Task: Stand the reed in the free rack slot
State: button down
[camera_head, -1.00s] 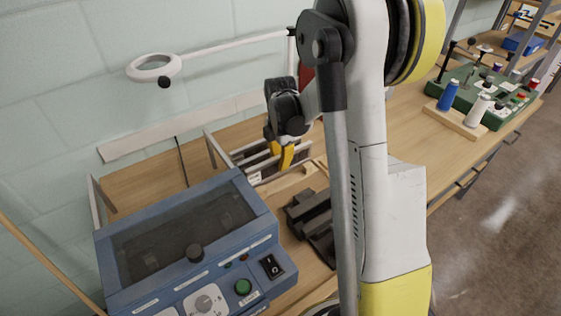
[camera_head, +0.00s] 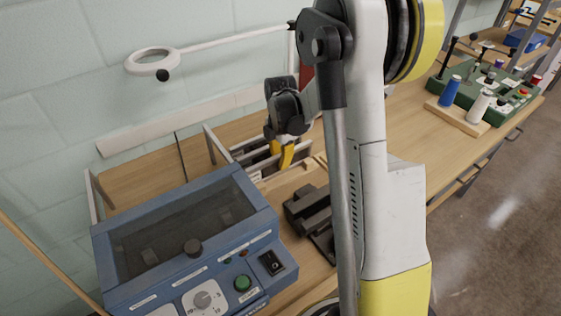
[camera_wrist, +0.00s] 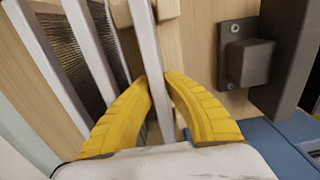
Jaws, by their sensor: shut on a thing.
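My gripper (camera_head: 280,152) hangs over the rack (camera_head: 303,152) on the bench, its two yellow fingers pointing down. In the wrist view my gripper (camera_wrist: 160,105) is shut on a pale, narrow bar, the edge of the reed (camera_wrist: 147,50), which runs away between the fingers. Other reeds with pale frames and dark mesh (camera_wrist: 53,48) stand side by side just left of the held one. The fingers and my arm hide much of the rack in the head view. Whether the held reed's lower edge sits in a slot cannot be told.
A blue machine (camera_head: 180,215) with a dark window stands in front left of the rack. A black fixture (camera_head: 308,210) lies close on the right, also at the wrist view's upper right (camera_wrist: 248,62). A magnifier lamp (camera_head: 152,62) hangs behind. Spools (camera_head: 450,92) stand far right.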

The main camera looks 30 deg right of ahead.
jog(key=shift+f, duration=0.15)
jog(key=c, duration=1.5)
grip_release()
notch_tip(320, 180, up, 12)
jog(key=shift+r, duration=0.1)
jog(key=shift+s+a+r, duration=0.1)
jog(key=shift+a, duration=0.05)
jog(key=s+a+r+m+t, duration=0.1)
jog(key=s+a+m+t, duration=0.1)
jog(key=s+a+m, duration=0.3)
jog(key=s+a+r+m+t, duration=0.2)
jog(key=s+a+m, duration=0.3)
jog(key=s+m, duration=0.1)
jog(key=s+a+r+m+t, duration=0.2)
jog(key=s+a+m, duration=0.2)
jog(key=s+m, duration=0.2)
jog(key=shift+s+a+r+t, duration=0.1)
jog(key=shift+a+r+t, duration=0.1)
jog(key=shift+a+t, duration=0.2)
jog(key=shift+s+a+f+m, duration=0.2)
jog(key=shift+s+m, duration=0.05)
jog(key=shift+m, duration=0.45)
